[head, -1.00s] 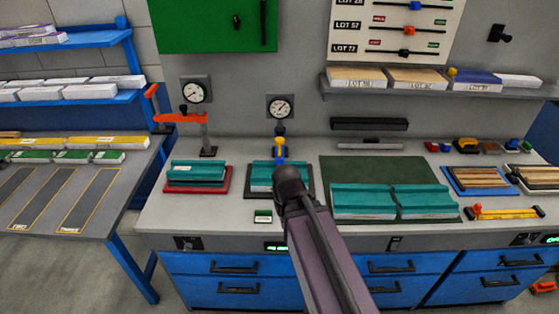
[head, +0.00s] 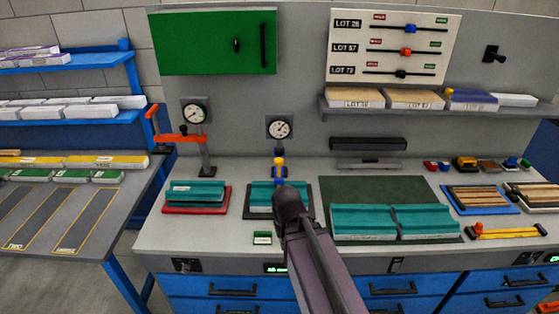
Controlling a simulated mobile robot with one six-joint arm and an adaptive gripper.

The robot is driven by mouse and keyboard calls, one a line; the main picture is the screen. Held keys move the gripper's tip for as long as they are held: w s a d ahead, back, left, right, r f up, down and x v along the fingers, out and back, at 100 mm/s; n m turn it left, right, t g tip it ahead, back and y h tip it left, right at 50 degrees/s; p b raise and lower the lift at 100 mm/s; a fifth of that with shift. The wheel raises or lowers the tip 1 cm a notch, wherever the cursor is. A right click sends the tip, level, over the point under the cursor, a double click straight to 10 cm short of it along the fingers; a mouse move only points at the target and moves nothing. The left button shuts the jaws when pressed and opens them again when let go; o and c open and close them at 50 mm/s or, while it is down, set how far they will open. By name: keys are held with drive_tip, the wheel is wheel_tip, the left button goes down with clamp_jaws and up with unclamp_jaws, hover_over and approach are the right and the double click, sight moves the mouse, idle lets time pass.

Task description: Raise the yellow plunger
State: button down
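The yellow plunger (head: 279,163) shows in the head view as a small yellow piece with blue just below it, under a round white gauge (head: 279,128). It stands at the back of a teal panel block (head: 263,197) on a dark base. My arm reaches up from the bottom of the picture, and its dark end joint covers the right part of this block. My gripper is hidden by my arm, so its fingers and any contact with the plunger do not show.
To the left, another teal block (head: 195,192) sits on a red base beside an orange lever clamp (head: 177,138). To the right, two larger teal panels (head: 360,222) lie on a dark green mat (head: 380,188). A shelf with boxes (head: 340,106) juts out above.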

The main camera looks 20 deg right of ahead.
drive_tip(key=c, duration=0.9)
unclamp_jaws()
drive_tip(key=o, duration=0.4)
drive_tip(key=shift+w+d+f, duration=0.1)
drive_tip(key=shift+w+f, duration=0.1)
drive_tip(key=shift+w, duration=0.05)
drive_tip(key=shift+c, duration=0.2)
drive_tip(key=o, duration=0.4)
drive_tip(key=shift+w+d+f+m+h+b, duration=0.2)
drive_tip(key=shift+w+m+h+b, duration=0.1)
drive_tip(key=shift+w+h+b, duration=0.1)
drive_tip(key=w+d+f+m+t+h+b, duration=0.1)
drive_tip(key=w+d+f+m+h+b, duration=0.1)
drive_tip(key=w, duration=0.4)
drive_tip(key=shift+m+h+b, duration=0.4)
drive_tip(key=shift+h+b, duration=0.3)
drive_tip(key=w+a+r+m+t+h+b, duration=0.1)
drive_tip(key=w+m+t+h+b, duration=0.2)
drive_tip(key=w, duration=0.4)
drive_tip(key=w+r+m+t+h+b, duration=0.1)
drive_tip(key=w+r+m+h+b, duration=0.15)
drive_tip(key=w+h+b, duration=0.35)
drive_tip(key=w+a+r+m+t+h+b, duration=0.1)
drive_tip(key=w+a+r+m+t+h, duration=0.1)
drive_tip(key=w+a, duration=0.4)
drive_tip(key=shift+w+a+r+m+t, duration=0.15)
drive_tip(key=shift+w+r+m+t, duration=0.4)
drive_tip(key=shift+w+r+t, duration=0.4)
